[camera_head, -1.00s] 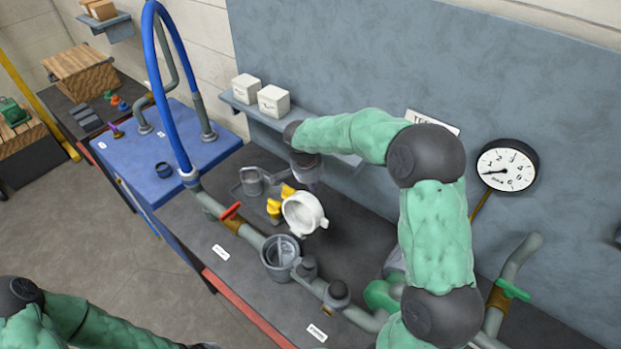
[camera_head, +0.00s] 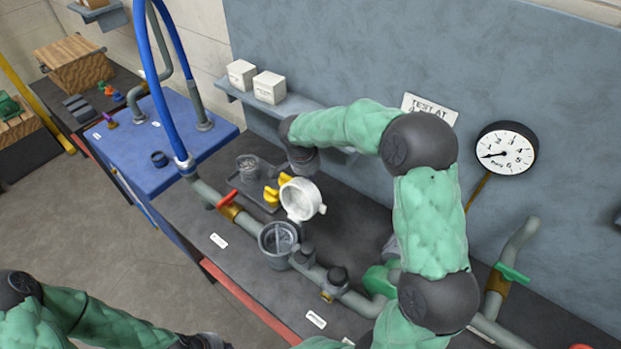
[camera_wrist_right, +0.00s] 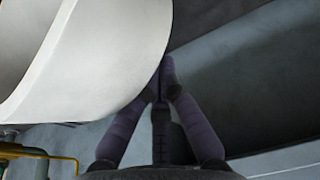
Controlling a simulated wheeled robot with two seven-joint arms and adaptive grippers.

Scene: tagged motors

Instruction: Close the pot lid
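The white round pot lid (camera_head: 300,200) stands raised and tilted over the back rim of the grey pot (camera_head: 277,241). The pot's mouth is uncovered and its inside shows. Yellow wing-shaped pieces (camera_head: 276,192) sit at the lid's left side. My right gripper (camera_wrist_right: 164,72) has its fingertips together, right at the lid's curved edge. The lid (camera_wrist_right: 90,60) fills the upper left of the right wrist view; I cannot tell whether the tips touch it. In the head view, the right fingers are mostly hidden behind the lid. My left gripper (camera_head: 205,342) barely shows at the bottom edge; its fingers cannot be made out.
A grey pipe with a red-handled valve (camera_head: 229,203) joins the pot's left. Pipe fittings (camera_head: 336,277) stand to its right. A grey can (camera_head: 248,168) sits on a small tray behind. A shelf (camera_head: 300,113) with two white boxes and a gauge (camera_head: 507,148) are on the back panel.

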